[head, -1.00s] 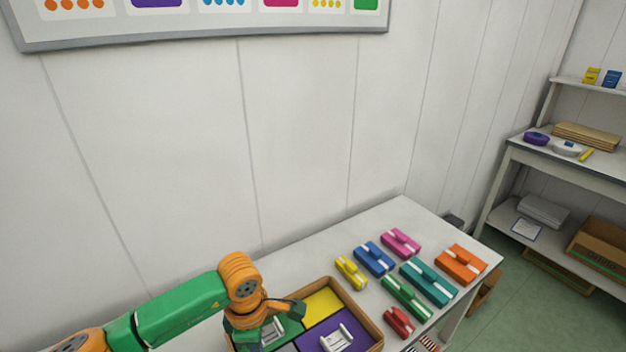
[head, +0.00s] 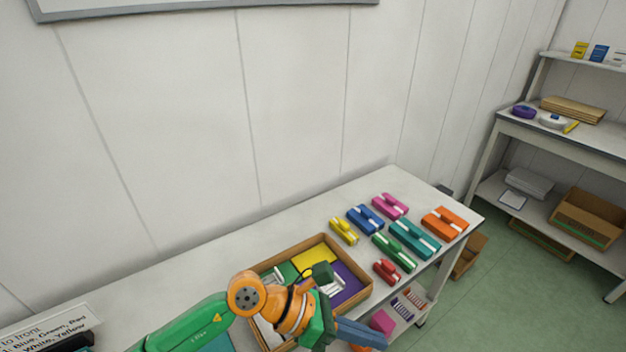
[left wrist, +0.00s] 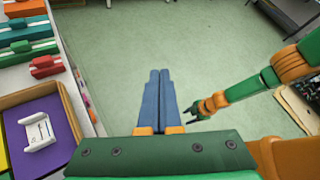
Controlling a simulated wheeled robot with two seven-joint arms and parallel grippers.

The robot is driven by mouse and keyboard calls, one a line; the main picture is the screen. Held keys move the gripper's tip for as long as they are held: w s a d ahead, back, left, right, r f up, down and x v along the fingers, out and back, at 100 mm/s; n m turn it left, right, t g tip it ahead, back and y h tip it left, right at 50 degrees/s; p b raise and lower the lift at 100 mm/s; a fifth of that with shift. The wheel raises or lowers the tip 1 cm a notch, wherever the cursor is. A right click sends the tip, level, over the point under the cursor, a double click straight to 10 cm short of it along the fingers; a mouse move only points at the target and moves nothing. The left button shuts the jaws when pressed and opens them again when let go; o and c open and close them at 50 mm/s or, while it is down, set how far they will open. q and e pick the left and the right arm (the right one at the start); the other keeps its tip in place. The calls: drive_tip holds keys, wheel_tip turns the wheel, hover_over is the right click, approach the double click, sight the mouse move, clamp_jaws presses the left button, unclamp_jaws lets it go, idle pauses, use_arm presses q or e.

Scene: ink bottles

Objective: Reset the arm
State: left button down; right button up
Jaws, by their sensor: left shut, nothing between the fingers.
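My left gripper (head: 376,338) is at the front edge of the table in the head view, right of the wooden tray's near end. In the left wrist view its two blue fingers (left wrist: 156,82) lie together, shut and empty, above the green floor. My right arm's gripper (left wrist: 192,114) shows at the right of the left wrist view, small and dark, away from the table. Whether its fingers are apart is too small to tell.
A wooden tray (head: 262,268) with coloured compartments stands on the white table (head: 190,265). Several coloured blocks, such as the orange one (head: 445,223), lie right of it. A lower shelf (head: 425,312) holds small items. A shelf unit (head: 590,140) stands at the right.

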use_arm(q)
wheel_tip(320, 180, up, 13)
drive_tip(key=w+d+n+t+h, duration=0.2)
drive_tip(key=w+n+t+h, duration=0.1)
drive_tip(key=n+t+h, duration=0.45)
drive_tip(key=w+a+r+n+t+y, duration=0.3)
drive_tip(key=w+a+n+t, duration=0.5)
drive_tip(key=n, duration=0.7)
drive_tip(key=a+f+n+y, duration=1.5)
drive_tip(key=a+n+y, duration=0.15)
drive_tip(key=n, duration=0.35)
drive_tip(key=s+a+f+n+g, duration=0.25)
drive_tip(key=s+f+g, duration=0.25)
drive_tip(key=s+f, duration=0.4)
drive_tip(key=s+a+f+n+g, duration=0.1)
drive_tip(key=s+f+n+g, duration=0.45)
drive_tip(key=s, duration=0.65)
wheel_tip(320, 180, down, 18)
drive_tip(key=s+m+g, duration=0.2)
drive_tip(key=s+a+f, duration=0.2)
drive_tip(key=s+f, duration=0.7)
drive_tip(key=s, duration=0.2)
drive_tip(key=shift+s+f+g, duration=0.25)
drive_tip(key=shift+s+g, duration=0.15)
